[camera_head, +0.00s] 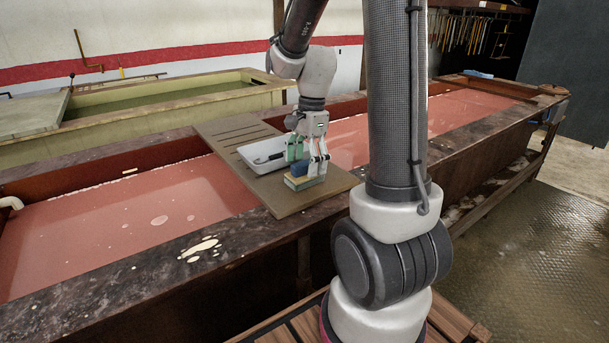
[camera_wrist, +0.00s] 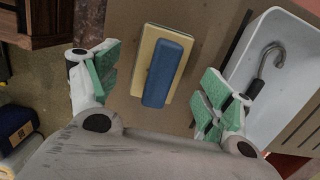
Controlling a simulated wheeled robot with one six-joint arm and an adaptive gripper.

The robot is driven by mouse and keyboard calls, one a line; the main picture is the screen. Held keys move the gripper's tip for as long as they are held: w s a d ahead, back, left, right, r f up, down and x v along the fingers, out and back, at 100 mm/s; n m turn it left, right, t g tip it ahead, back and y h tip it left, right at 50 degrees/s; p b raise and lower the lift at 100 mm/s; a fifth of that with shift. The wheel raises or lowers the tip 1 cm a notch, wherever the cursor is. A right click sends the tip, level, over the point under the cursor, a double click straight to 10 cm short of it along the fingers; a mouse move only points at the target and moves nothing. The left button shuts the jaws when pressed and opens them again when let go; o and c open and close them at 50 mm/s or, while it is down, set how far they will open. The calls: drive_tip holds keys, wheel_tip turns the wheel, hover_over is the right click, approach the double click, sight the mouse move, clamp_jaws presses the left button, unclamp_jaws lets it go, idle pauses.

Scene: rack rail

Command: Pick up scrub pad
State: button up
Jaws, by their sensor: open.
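The scrub pad (camera_head: 303,183) lies on a brown board that spans the tank. It has a pale yellow base and a blue block on top; both show in the wrist view (camera_wrist: 147,52). My gripper (camera_head: 307,158) is open and empty just above the pad, pointing down. In the wrist view, the green-padded fingers of my gripper (camera_wrist: 157,84) stand wide apart, one to each side of the pad's line, with gaps on both sides. I cannot tell the exact height between the fingertips and the pad.
A white tray (camera_head: 245,152) holding a hooked tool with a dark handle (camera_wrist: 255,88) sits close beside the pad. The slotted board (camera_head: 320,196) crosses a long tank of reddish liquid (camera_head: 120,220). A second tank (camera_head: 165,95) stands behind.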

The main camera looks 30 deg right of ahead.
sight(305, 162)
wheel_tip(305, 162, down, 3)
drive_tip(key=shift+a+r, duration=0.15)
drive_tip(key=shift+r, duration=0.05)
drive_tip(key=c, duration=1.1)
wheel_tip(305, 162, up, 10)
drive_tip(key=shift+r, duration=0.1)
drive_tip(key=o, duration=0.4)
drive_tip(key=c, duration=0.3)
